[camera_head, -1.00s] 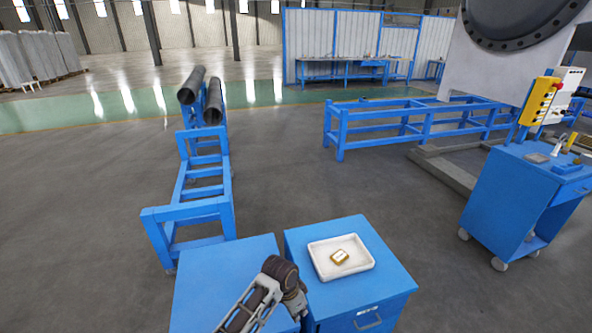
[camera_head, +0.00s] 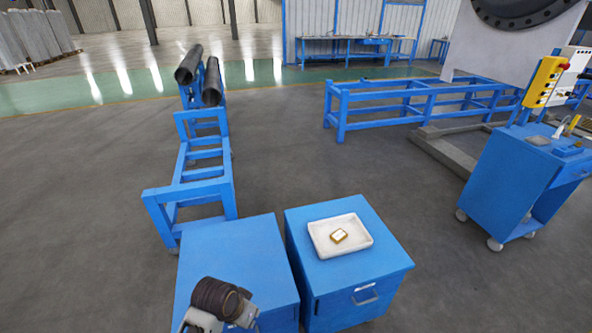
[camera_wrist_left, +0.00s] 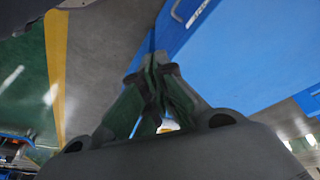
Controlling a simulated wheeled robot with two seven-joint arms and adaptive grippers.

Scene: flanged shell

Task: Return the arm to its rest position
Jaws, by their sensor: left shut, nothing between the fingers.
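My left arm (camera_head: 218,298) shows at the bottom of the head view, folded low over the left blue cabinet. In the left wrist view my left gripper (camera_wrist_left: 156,62) has its fingers together, with nothing held between them. Its fingertips are not clear in the head view. A blue surface fills the upper right of the wrist view, apart from the fingers as far as I can tell. My right gripper is in neither view.
A white tray (camera_head: 318,237) holding a small gold-and-white item (camera_head: 339,236) sits on the right blue cabinet (camera_head: 375,262). The left blue cabinet (camera_head: 235,250) has a bare top. A blue frame (camera_head: 190,190) stands behind. A blue cart (camera_head: 515,185) stands at right.

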